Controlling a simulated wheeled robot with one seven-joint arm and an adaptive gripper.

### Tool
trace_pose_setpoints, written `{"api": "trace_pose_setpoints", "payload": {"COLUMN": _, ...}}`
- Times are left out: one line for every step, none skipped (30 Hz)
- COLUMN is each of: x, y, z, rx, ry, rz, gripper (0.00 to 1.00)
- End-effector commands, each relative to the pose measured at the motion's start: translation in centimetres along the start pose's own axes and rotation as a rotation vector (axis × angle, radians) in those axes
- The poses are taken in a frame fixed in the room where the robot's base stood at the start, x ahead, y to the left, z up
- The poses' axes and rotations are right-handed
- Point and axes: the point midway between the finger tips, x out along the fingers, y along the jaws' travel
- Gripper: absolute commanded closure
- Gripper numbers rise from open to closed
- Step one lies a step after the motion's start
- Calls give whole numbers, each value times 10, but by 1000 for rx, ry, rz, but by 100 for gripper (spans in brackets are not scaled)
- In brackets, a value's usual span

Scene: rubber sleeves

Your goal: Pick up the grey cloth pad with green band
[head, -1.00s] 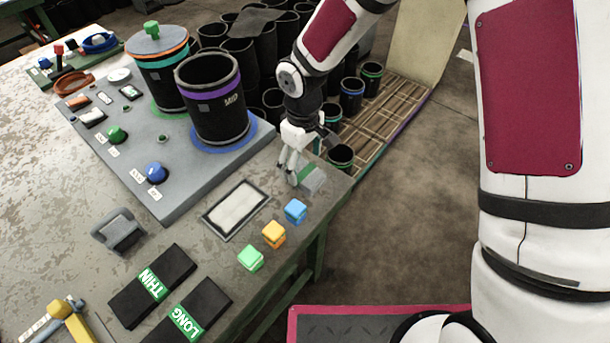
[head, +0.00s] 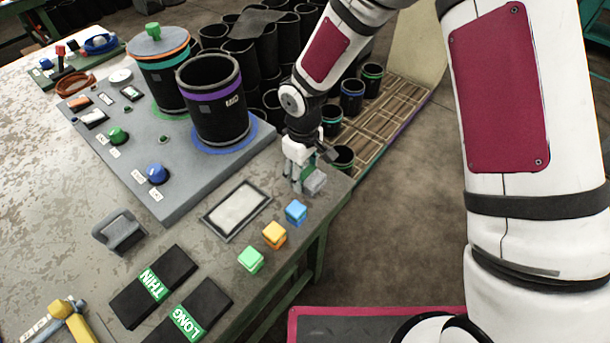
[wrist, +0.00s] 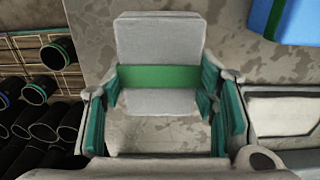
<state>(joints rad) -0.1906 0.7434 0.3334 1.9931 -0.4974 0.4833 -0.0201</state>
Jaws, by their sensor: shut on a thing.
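The grey cloth pad with a green band (wrist: 158,45) lies between the two fingers of my gripper (wrist: 160,100) in the wrist view. The fingers have green inner pads and close on its two sides around the green band. In the head view the pad (head: 315,183) shows as a small grey block at the front right edge of the table, partly hidden by my gripper (head: 302,180). I cannot tell whether the pad is clear of the tabletop.
Blue (head: 296,212), orange (head: 274,234) and green (head: 250,260) blocks stand close by on the table. A framed white panel (head: 238,209) lies to the left. A grey board (head: 185,195) bears two dark sleeves. More sleeves stand beyond the table edge.

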Motion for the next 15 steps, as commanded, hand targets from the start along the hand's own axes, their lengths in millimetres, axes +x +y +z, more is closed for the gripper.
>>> {"api": "trace_pose_setpoints", "payload": {"x": 0, "y": 0, "z": 0, "rx": 0, "ry": 0, "rz": 0, "gripper": 74}}
{"api": "trace_pose_setpoints", "payload": {"x": -1, "y": 0, "z": 0, "rx": 0, "ry": 0, "rz": 0, "gripper": 74}}
{"api": "trace_pose_setpoints", "payload": {"x": -2, "y": 0, "z": 0, "rx": 1, "ry": 1, "rz": 0, "gripper": 74}}
{"api": "trace_pose_setpoints", "payload": {"x": -5, "y": 0, "z": 0, "rx": 1, "ry": 1, "rz": 1, "gripper": 74}}
{"api": "trace_pose_setpoints", "payload": {"x": -8, "y": 1, "z": 0, "rx": 2, "ry": 2, "rz": 1, "gripper": 74}}
{"api": "trace_pose_setpoints", "payload": {"x": -12, "y": 1, "z": -1, "rx": 2, "ry": 3, "rz": 1, "gripper": 74}}
{"api": "trace_pose_setpoints", "payload": {"x": -17, "y": 1, "z": 0, "rx": 1, "ry": 2, "rz": 2, "gripper": 74}}
{"api": "trace_pose_setpoints", "payload": {"x": -22, "y": 1, "z": 0, "rx": 1, "ry": 3, "rz": 3, "gripper": 74}}
{"api": "trace_pose_setpoints", "payload": {"x": -30, "y": 1, "z": -1, "rx": 1, "ry": 4, "rz": 2, "gripper": 74}}
{"api": "trace_pose_setpoints", "payload": {"x": -36, "y": 1, "z": -1, "rx": 2, "ry": 4, "rz": 2, "gripper": 74}}
{"api": "trace_pose_setpoints", "payload": {"x": -42, "y": 1, "z": -1, "rx": 1, "ry": 4, "rz": 3, "gripper": 74}}
{"api": "trace_pose_setpoints", "payload": {"x": -50, "y": 1, "z": 0, "rx": 2, "ry": 3, "rz": 3, "gripper": 74}}
{"api": "trace_pose_setpoints", "payload": {"x": -56, "y": 1, "z": 0, "rx": 2, "ry": 4, "rz": 2, "gripper": 74}}
{"api": "trace_pose_setpoints", "payload": {"x": -62, "y": 1, "z": -1, "rx": 2, "ry": 4, "rz": 2, "gripper": 74}}
{"api": "trace_pose_setpoints", "payload": {"x": -69, "y": 1, "z": -1, "rx": 0, "ry": 3, "rz": 3, "gripper": 74}}
